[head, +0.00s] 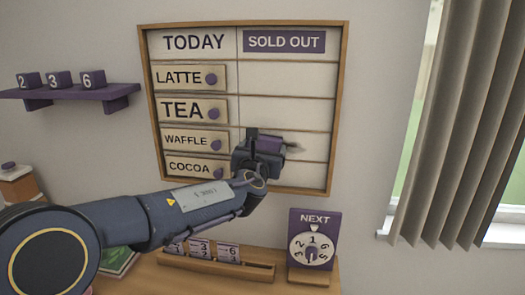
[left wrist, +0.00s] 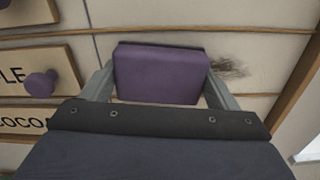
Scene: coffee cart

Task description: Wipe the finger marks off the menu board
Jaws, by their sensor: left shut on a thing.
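The menu board (head: 288,110) hangs on the wall in a wooden frame, with TODAY and SOLD OUT columns. LATTE, TEA, WAFFLE and COCOA plates with purple knobs sit in its left column. My left gripper (head: 262,146) is at the lower part of the SOLD OUT column, shut on a purple block-shaped wiper (left wrist: 160,75). The wiper is at the board's face; I cannot tell whether it touches. A dark smudge (left wrist: 230,68) shows just right of the wiper in the left wrist view, and partly in the head view (head: 294,148). My right gripper is not in view.
A purple shelf (head: 70,94) with number blocks is on the left wall. A NEXT dial (head: 313,240) and a wooden card rack (head: 217,266) stand on the counter below. A curtain (head: 460,120) and window are at the right.

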